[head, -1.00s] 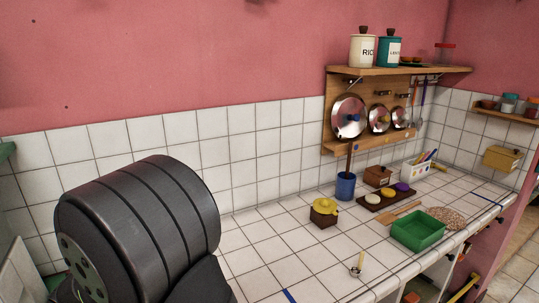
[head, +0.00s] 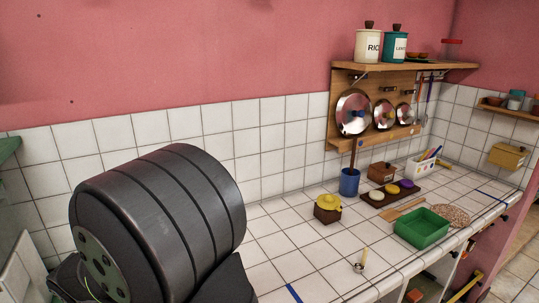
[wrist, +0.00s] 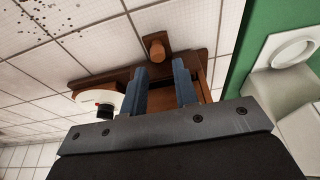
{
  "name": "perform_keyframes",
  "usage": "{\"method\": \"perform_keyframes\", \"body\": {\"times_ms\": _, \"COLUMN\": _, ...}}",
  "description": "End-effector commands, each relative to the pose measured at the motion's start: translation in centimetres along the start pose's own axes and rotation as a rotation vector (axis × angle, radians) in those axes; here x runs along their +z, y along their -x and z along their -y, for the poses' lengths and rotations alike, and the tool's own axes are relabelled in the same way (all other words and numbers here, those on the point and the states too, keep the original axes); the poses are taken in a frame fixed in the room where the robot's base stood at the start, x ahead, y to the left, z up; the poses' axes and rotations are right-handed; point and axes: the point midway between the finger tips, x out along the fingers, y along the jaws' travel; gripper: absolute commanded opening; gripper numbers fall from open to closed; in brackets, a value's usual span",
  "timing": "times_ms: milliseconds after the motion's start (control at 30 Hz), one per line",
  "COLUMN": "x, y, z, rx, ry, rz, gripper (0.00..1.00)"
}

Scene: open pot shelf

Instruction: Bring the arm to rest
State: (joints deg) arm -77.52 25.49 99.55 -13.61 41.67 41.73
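My gripper (wrist: 161,88) shows in the wrist view with its two blue-grey fingers apart. No object is held between them; a brown wooden piece (wrist: 205,62) with a round peg (wrist: 155,47) shows behind and between the fingers. I cannot tell how far it is from the fingertips. In the head view a big dark grey rounded link of my arm (head: 160,225) fills the lower left. The gripper itself is not in the head view.
In the wrist view, a white round thing with a black knob (wrist: 103,108) is left of the fingers. In the head view, the tiled counter (head: 270,240) holds a brown pot with a yellow lid (head: 327,208), a blue cup (head: 349,182) and a green tray (head: 422,228). Lids hang on a wooden rack (head: 362,80).

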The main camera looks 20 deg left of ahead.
Motion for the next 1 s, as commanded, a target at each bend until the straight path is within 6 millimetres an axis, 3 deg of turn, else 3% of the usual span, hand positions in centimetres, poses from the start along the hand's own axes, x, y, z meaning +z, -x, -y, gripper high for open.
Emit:
{"method": "perform_keyframes", "body": {"times_ms": 33, "x": -0.1, "y": 0.2, "z": 0.0, "rx": 0.001, "ry": 0.000, "rz": 0.001, "gripper": 0.27}}
{"method": "perform_keyframes", "body": {"times_ms": 267, "x": 1.4, "y": -4.7, "z": -0.1, "rx": 0.002, "ry": 0.003, "rz": 0.001, "gripper": 0.27}}
{"method": "perform_keyframes", "body": {"times_ms": 400, "x": 4.1, "y": -3.4, "z": 0.1, "rx": -0.001, "ry": 0.003, "rz": 0.001, "gripper": 0.27}}
{"method": "perform_keyframes", "body": {"times_ms": 800, "x": 3.5, "y": 3.6, "z": 0.1, "rx": -0.004, "ry": 0.001, "rz": -0.009, "gripper": 0.27}}
{"method": "perform_keyframes", "body": {"times_ms": 1000, "x": 1.9, "y": 4.4, "z": 0.2, "rx": 0.010, "ry": 0.121, "rz": 0.013, "gripper": 0.27}}
